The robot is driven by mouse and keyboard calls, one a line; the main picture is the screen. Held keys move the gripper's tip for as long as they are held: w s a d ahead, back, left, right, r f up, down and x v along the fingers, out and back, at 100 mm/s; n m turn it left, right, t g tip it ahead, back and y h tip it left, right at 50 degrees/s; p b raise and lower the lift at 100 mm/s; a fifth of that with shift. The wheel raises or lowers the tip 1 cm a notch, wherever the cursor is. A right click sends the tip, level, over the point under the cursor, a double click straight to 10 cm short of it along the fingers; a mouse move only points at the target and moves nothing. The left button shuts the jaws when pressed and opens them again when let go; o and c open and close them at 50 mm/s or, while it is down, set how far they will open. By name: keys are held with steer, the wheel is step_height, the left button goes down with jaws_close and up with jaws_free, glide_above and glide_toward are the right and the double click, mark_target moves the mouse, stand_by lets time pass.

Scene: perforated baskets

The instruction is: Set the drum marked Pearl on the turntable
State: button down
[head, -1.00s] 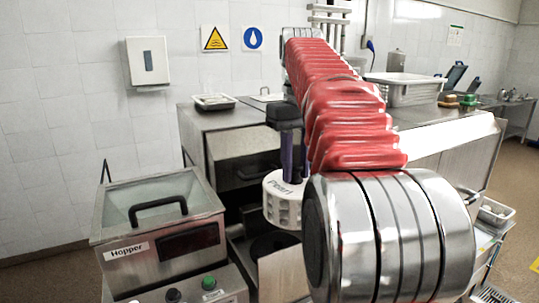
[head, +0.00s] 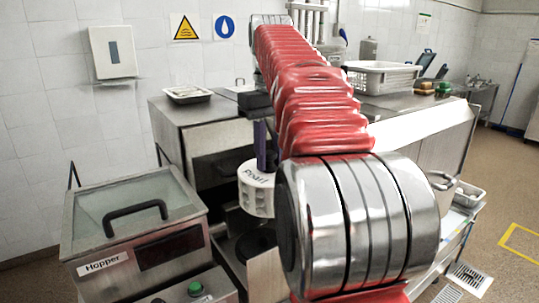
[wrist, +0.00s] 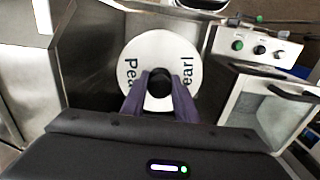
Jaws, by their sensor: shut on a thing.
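The white drum marked Pearl (head: 257,196) hangs upright at the end of my arm in the head view, its slotted side showing. My gripper (head: 262,163) has dark purple fingers and is shut on the drum at its top. In the wrist view, the drum (wrist: 160,52) is seen from above, with the fingertips (wrist: 160,83) at its dark central hub. A dark round disc (head: 256,243), perhaps the turntable, shows below the drum with a visible gap. My arm hides the right part of the drum.
A steel hopper box (head: 130,215) with a handled lid stands at left. A steel cabinet (head: 182,118) with a tray on top is behind the drum. A bench with a white basket (head: 382,78) is at the back right. Part of another white round thing (wrist: 203,4) shows in the wrist view.

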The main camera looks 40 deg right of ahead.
steer(key=shift+f, duration=0.1)
steer(key=shift+f, duration=4.6)
steer(key=shift+w+f, duration=1.25)
steer(key=shift+w, duration=0.2)
steer(key=shift+d+f, duration=0.1)
steer(key=shift+f, duration=1.85)
steer(key=c, duration=0.7)
jaws_free()
steer(key=shift+f, duration=0.1)
steer(key=shift+c, duration=0.2)
